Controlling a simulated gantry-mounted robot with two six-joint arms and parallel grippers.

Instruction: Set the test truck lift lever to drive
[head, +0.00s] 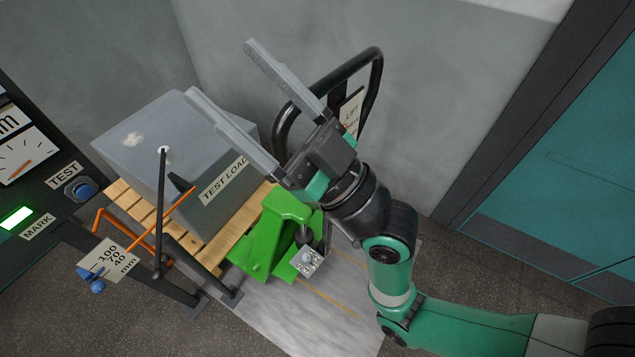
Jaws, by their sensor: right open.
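The green test truck (267,238) stands under a wooden pallet (213,254). Its black loop handle (372,72) rises behind my right gripper. A white label (350,108) reading "LIFT" shows beside the handle, its lower text partly covered. The lift lever cannot be made out; my gripper and wrist cover much of the handle's lower part. My right gripper (222,68) is open, its two long grey fingers pointing up and left. The fingers are empty, with one crossing in front of the handle loop. My left gripper is out of view.
A grey box marked "TEST LOAD" (165,140) sits on the pallet. A dark panel (55,225) is at left, a teal door (560,180) at right.

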